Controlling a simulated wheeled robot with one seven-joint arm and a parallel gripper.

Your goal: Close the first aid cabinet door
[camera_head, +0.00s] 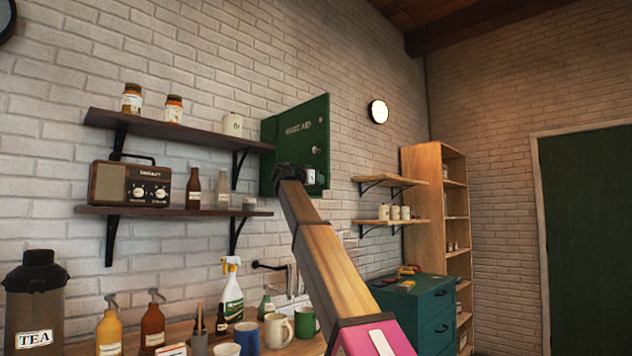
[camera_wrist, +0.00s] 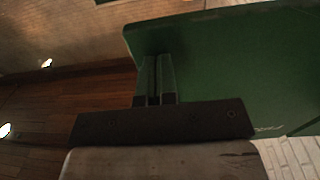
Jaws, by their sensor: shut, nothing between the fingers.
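The first aid cabinet (camera_head: 268,160) is dark green and hangs on the white brick wall. Its door (camera_head: 308,108), with pale lettering, stands at an angle to the wall, its right edge swung out. My gripper (camera_head: 288,172) is at the lower part of the cabinet and covers some of it. In the wrist view, my gripper's fingers (camera_wrist: 155,78) are together and empty, in front of a green panel (camera_wrist: 225,60) that looks like the door. I cannot tell whether they touch it. The cabinet's inside is mostly hidden.
Two wall shelves (camera_head: 190,134) with jars, a radio (camera_head: 130,184) and bottles are left of the cabinet. Small wooden shelves (camera_head: 392,181) and a teal drawer unit (camera_head: 432,302) are to the right. Bottles and mugs (camera_head: 278,330) crowd the counter below my arm.

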